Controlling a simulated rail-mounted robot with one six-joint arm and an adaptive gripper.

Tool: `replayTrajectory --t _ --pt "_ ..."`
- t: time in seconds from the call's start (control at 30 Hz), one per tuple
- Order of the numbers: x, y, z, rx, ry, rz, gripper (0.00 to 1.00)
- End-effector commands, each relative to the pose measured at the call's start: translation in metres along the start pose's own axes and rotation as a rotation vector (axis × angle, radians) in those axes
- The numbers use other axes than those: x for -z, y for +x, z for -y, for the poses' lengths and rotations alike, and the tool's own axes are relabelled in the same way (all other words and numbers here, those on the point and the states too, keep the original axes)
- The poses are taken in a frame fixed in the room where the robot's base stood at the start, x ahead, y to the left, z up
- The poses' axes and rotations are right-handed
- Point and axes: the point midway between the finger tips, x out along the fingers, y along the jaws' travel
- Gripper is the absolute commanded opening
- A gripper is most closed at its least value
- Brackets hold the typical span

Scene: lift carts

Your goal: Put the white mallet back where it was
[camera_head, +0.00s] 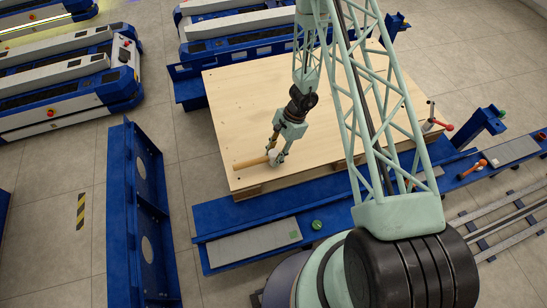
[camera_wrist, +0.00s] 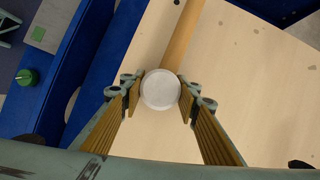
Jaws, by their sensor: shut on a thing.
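The white mallet has a pale round head (camera_wrist: 160,90) and a tan wooden handle (camera_head: 250,163). My gripper (camera_head: 278,157) is shut on the head, with one finger on each side of it in the wrist view. The handle points left in the head view and up in the wrist view. The mallet is over the near left part of a pale wooden board (camera_head: 240,105). I cannot tell whether it touches the board or hangs just above it.
The board rests on a blue cart frame (camera_head: 225,222) with a grey plate (camera_head: 255,242) and a green knob (camera_head: 317,225). A red-ended tool (camera_head: 440,124) and an orange-ended tool (camera_head: 473,169) are at the right. Blue carts (camera_head: 70,90) stand left. Most of the board is clear.

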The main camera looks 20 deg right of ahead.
Motion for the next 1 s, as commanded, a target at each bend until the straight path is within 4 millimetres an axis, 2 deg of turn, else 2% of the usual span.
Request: replayTrajectory --t 0.57,0.6,0.73,1.0 --pt "0.0024 0.0057 0.0003 0.001 0.0 0.0 0.14" --pt "0.0024 0.0056 0.0001 0.0 0.0 0.0 0.31" --pt "0.0022 0.0051 0.0001 0.0 0.0 0.0 0.43" --pt "0.0021 0.005 0.0002 0.001 0.0 0.0 0.43"
